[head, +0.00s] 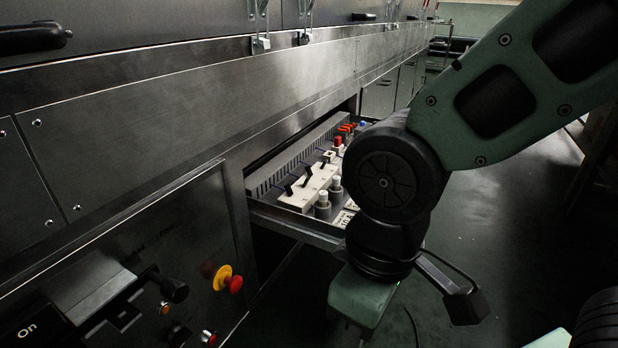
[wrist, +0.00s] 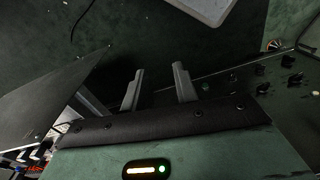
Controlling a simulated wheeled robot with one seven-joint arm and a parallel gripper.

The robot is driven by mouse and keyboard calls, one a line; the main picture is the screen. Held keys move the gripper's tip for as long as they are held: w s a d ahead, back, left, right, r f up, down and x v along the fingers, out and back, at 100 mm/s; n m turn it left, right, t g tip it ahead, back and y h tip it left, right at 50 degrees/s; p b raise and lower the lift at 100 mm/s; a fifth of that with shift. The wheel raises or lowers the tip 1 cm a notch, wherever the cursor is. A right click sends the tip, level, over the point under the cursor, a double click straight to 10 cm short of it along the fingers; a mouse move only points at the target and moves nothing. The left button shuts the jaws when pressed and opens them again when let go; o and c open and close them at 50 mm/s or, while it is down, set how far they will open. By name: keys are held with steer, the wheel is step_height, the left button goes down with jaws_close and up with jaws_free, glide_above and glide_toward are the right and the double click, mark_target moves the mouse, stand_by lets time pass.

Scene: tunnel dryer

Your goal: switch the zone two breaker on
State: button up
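The breakers (head: 307,187) are pale blocks with black levers, in a row inside an open pull-out drawer (head: 300,228) in the head view. Their zone labels are not readable, so I cannot tell which one is zone two. Part of the drawer's contents shows at the lower left edge of the wrist view (wrist: 40,153). My gripper (wrist: 158,69) has its two fingers apart with nothing between them. In the head view its green body is below and to the right of the drawer, apart from the breakers. Its fingers are hidden there.
The steel dryer front (head: 190,90) runs along the left, above the drawer. A red and yellow emergency stop knob (head: 235,284) and black knobs stick out from the lower panel. The dark floor (head: 505,225) at right is open.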

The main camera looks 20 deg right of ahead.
steer(key=c, duration=0.5)
steer(key=shift+w+a+r+m+p, duration=0.15)
steer(key=shift+w+r+m+p, duration=0.1)
steer(key=shift+m+p, duration=0.15)
jaws_close()
steer(key=w+a+r+m+y+p, duration=0.1)
steer(key=w+r+m+y+p, duration=0.25)
steer(key=w+m, duration=0.45)
steer(key=w+a+r+m+y+p, duration=0.2)
steer(key=w+m+p, duration=0.3)
steer(key=w+m, duration=0.3)
steer(key=w+d+f+m+t+p, duration=0.2)
steer(key=w+d+m+t+p, duration=0.3)
steer(key=w+d+m, duration=1.1)
steer(key=shift+w+f+m+h+p, duration=0.4)
steer(key=shift+w+m+p, duration=0.45)
steer(key=shift+w, duration=0.2)
